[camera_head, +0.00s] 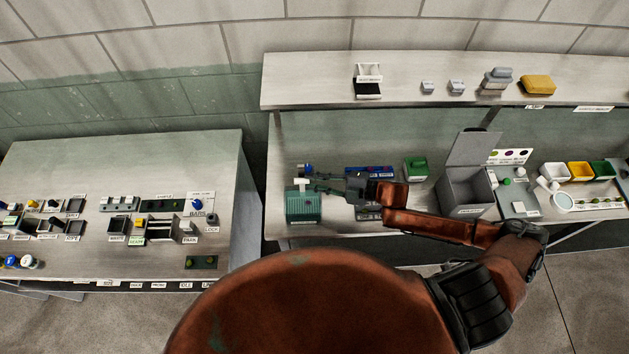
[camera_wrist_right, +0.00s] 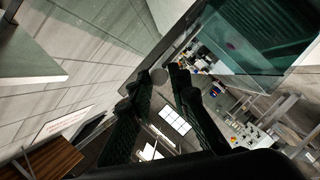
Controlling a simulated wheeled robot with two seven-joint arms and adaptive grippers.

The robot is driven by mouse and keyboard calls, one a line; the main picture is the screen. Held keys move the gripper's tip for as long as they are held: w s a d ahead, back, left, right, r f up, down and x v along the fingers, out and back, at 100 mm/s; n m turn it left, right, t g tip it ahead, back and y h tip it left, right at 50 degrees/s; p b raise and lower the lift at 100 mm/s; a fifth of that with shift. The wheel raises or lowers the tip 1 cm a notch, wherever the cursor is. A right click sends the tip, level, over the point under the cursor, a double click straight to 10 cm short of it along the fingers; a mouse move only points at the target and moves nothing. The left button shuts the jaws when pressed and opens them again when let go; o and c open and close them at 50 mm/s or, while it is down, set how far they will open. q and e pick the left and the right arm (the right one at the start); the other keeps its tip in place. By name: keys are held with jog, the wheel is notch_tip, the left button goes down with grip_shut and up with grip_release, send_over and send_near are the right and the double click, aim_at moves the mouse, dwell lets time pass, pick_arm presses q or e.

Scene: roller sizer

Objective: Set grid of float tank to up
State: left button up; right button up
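A green box-like tank (camera_head: 303,208), which I take to be the float tank, stands at the left end of the right-hand bench. A small white piece (camera_head: 301,182) shows at its top; whether this is the grid or its handle I cannot tell. My right gripper (camera_head: 311,184) reaches in from the right, with its fingers beside and above the tank's top right corner. Contact cannot be told. A translucent teal panel (camera_wrist_right: 262,35) fills that view's upper right. My left gripper is not in view.
A blue rack (camera_head: 368,169) and a green box (camera_head: 415,168) stand behind my right arm. A grey open-lidded bin (camera_head: 466,190) is further right. A shelf (camera_head: 320,87) runs above. A separate left table (camera_head: 130,265) carries labelled parts, with a gap between the benches.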

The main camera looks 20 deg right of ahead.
grip_shut()
jog(key=shift+r, duration=0.1)
notch_tip(320, 180, up, 6)
jog(key=p, duration=0.4)
jog(key=shift+r+p, duration=0.2)
jog(key=shift+p, duration=0.1)
jog(key=shift+w, duration=0.1)
jog(key=shift+o, duration=1.1)
grip_release()
jog(key=shift+r, duration=0.1)
